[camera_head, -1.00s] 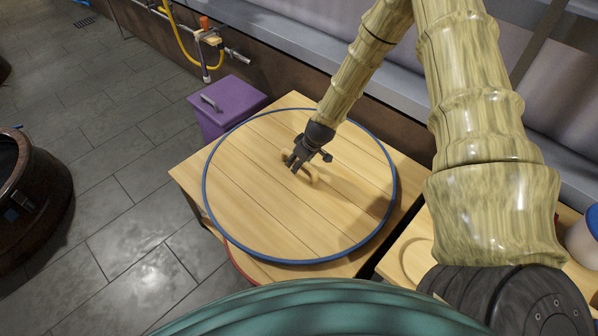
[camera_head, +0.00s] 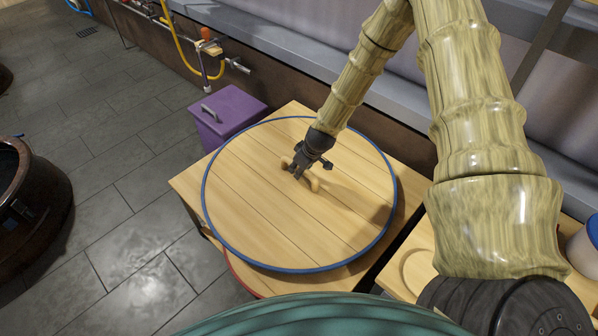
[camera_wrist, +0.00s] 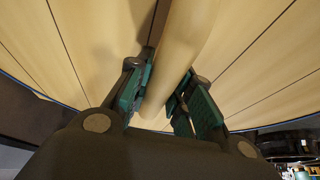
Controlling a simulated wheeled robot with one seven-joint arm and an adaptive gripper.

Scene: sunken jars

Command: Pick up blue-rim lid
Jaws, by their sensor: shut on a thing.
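The blue-rim lid (camera_head: 255,215) is a large round wooden disc of planks with a blue edge. It sits over a wooden table in the head view, and its planks also fill the wrist view (camera_wrist: 90,40). A wooden handle (camera_wrist: 185,50) stands at its middle. My gripper (camera_head: 298,174) is at that handle, with its green-padded fingers (camera_wrist: 160,105) on both sides of it, shut on it. Part of the handle is hidden behind the fingers in the head view. Whether the lid is clear of what lies under it I cannot tell.
A red-rimmed round edge (camera_head: 240,272) shows below the lid's near left side. A purple box with a handle (camera_head: 228,115) stands behind it on the left. A dark brown jar (camera_head: 40,210) stands at far left. A wall ledge (camera_head: 300,65) runs behind. Tiled floor is open at left.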

